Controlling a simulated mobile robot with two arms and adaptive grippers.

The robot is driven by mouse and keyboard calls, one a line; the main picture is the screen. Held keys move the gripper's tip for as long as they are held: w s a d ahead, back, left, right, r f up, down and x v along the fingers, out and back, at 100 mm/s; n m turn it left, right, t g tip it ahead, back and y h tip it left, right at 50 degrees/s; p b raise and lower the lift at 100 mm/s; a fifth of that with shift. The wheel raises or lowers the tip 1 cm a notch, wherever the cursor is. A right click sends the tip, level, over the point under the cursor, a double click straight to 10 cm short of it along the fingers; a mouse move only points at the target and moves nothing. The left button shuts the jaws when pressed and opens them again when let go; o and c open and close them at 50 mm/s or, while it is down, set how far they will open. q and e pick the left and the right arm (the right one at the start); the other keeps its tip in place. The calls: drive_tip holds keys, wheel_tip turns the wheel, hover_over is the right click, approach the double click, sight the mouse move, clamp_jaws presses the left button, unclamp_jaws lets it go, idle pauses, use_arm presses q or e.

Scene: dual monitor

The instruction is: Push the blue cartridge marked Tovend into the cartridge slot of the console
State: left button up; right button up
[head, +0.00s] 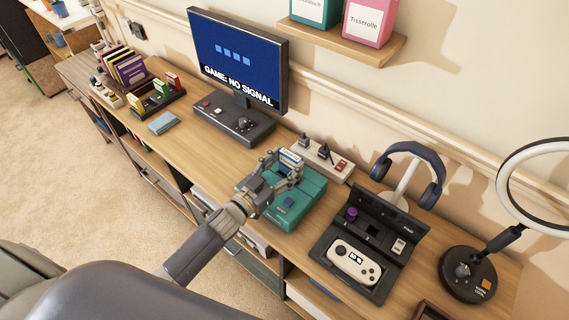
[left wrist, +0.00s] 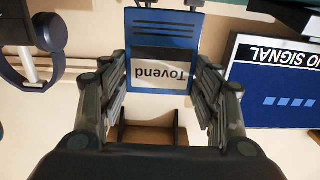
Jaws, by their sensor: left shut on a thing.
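My left gripper (head: 283,165) is shut on the blue cartridge (head: 291,157) and holds it over the back part of the teal console (head: 312,189). In the left wrist view the cartridge (left wrist: 164,30) sits between the fingers, with its white label reading "Tovend" upside down. The console lies on the desk and has a dark blue square on its front part. The gripper and cartridge hide the cartridge slot, so I cannot tell whether the cartridge's lower edge touches it. My right gripper is not in view.
A monitor (head: 236,55) reading "GAME: NO SIGNAL" stands behind left. A white switch panel (head: 322,158) is close behind the console. An open black case (head: 335,285) with a handheld, a headphone stand (head: 402,185) and a ring lamp (head: 470,272) are to the right. Cartridge racks (head: 155,98) are far left.

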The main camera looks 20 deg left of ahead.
sight(288, 170)
use_arm(q)
drive_tip(key=shift+r, duration=0.1)
idle(0.4)
idle(0.3)
drive_tip(key=shift+f+b, duration=1.35)
drive_tip(key=shift+f, duration=0.6)
drive_tip(key=o, duration=1.1)
drive_tip(key=shift+o, duration=0.2)
drive_tip(key=v, duration=1.2)
